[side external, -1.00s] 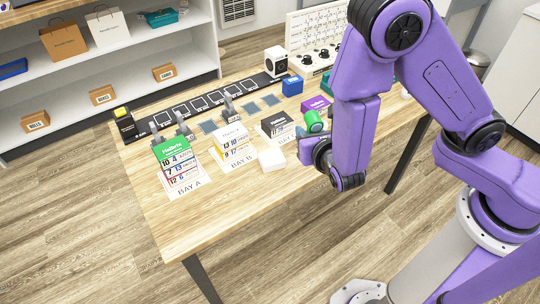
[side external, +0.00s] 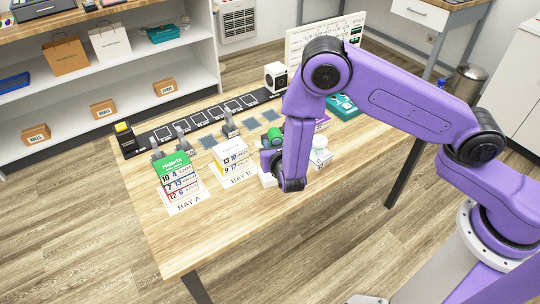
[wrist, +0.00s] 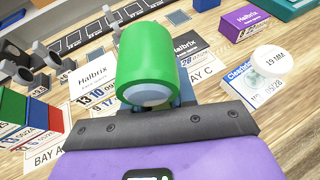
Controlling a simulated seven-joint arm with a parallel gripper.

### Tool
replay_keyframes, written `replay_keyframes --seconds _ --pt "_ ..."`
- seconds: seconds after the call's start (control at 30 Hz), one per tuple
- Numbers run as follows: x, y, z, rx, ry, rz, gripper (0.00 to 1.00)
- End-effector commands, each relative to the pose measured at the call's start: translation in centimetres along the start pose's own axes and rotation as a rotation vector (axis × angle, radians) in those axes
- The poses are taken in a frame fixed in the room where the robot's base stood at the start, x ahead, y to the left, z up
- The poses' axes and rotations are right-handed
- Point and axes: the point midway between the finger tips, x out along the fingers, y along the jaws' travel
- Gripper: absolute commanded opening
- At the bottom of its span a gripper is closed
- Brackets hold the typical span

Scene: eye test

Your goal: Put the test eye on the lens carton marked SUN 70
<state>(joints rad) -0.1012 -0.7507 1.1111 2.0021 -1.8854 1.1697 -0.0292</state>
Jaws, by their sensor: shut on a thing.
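The test eye, seemingly the green cylinder with a pale blue end (wrist: 148,62), is in my gripper (side external: 271,157), which is shut on it. In the side view only a bit of its green (side external: 274,134) shows. It is held above the table between bay B and bay C. The cartons include a green-topped one in bay A (side external: 174,167), a white-topped one in bay B (side external: 232,150), a black one at bay C (wrist: 192,46) and a purple one (wrist: 246,20). I cannot read SUN 70 on any of them.
A white round piece marked 19 MM (wrist: 272,60) stands by the Clearbrite label at right. Small grey stands (side external: 184,143) and a black strip with white squares (side external: 205,118) lie behind the bays. The table's front edge is clear.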

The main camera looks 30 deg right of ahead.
Motion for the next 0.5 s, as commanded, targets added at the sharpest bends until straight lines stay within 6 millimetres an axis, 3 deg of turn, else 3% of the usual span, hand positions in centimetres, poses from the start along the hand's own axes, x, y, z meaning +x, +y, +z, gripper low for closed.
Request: replay_keyframes --seconds 0.27,0.5 --pt "1.6 0.9 -1.2 0.0 0.0 -0.001 0.0" --pt "2.4 0.8 -3.6 -0.002 0.0 0.001 0.0"
